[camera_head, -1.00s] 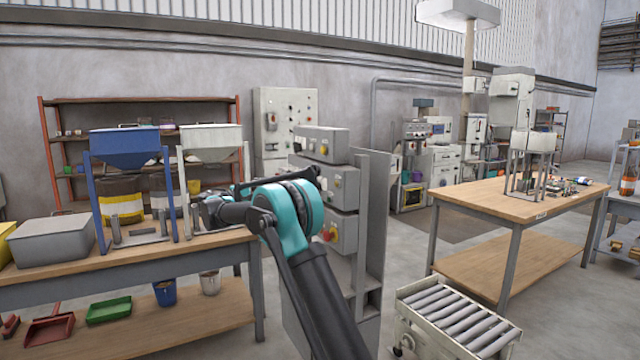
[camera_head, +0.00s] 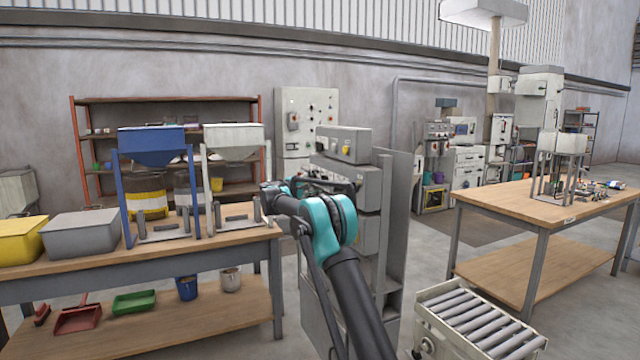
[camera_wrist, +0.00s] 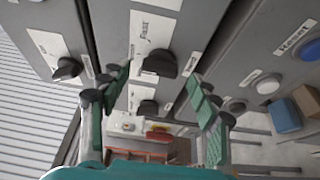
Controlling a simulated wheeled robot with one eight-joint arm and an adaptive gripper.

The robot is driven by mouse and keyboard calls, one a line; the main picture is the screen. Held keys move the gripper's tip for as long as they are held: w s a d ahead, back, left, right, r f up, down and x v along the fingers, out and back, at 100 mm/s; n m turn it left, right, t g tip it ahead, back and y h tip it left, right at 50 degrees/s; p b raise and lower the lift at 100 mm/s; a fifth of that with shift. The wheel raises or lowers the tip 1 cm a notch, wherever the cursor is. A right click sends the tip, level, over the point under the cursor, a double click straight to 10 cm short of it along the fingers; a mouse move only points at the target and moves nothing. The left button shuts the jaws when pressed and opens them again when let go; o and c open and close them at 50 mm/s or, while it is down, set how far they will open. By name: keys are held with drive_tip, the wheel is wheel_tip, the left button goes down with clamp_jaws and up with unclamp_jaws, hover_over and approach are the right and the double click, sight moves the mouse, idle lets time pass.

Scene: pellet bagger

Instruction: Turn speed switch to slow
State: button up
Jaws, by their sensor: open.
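The wrist view shows a black rotary switch (camera_wrist: 160,63) on a grey control box, with a white label reading "Fast" (camera_wrist: 150,27) above it. Its lower label is too small to read, and I cannot tell exactly where the knob points. My gripper (camera_wrist: 158,86) is open, its teal-padded fingers spread left and right below this knob. Nothing is between the pads, and no contact shows. In the head view, the stacked grey control boxes (camera_head: 345,143) stand behind my arm, which hides much of them. My fingers cannot be made out there.
Another black knob (camera_wrist: 67,68) sits on the panel to the left, and a third (camera_wrist: 147,108) lies below. A white button (camera_wrist: 268,84) and a blue button (camera_wrist: 309,50) are at right. A workbench (camera_head: 200,258) and a roller conveyor (camera_head: 480,318) flank my arm.

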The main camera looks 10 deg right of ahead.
sight(324, 180)
drive_tip(key=shift+x, duration=1.15)
drive_tip(key=shift+c, duration=0.6)
drive_tip(key=c, duration=1)
drive_tip(key=shift+c, duration=0.2)
drive_tip(key=shift+n, duration=0.4)
drive_tip(key=n+g, duration=0.1)
drive_tip(key=n, duration=0.2)
drive_tip(key=n+g+y, duration=0.1)
drive_tip(key=n+g, duration=0.1)
drive_tip(key=n, duration=0.2)
drive_tip(key=shift+r+g+y, duration=0.15)
drive_tip(key=shift+g+y, duration=0.15)
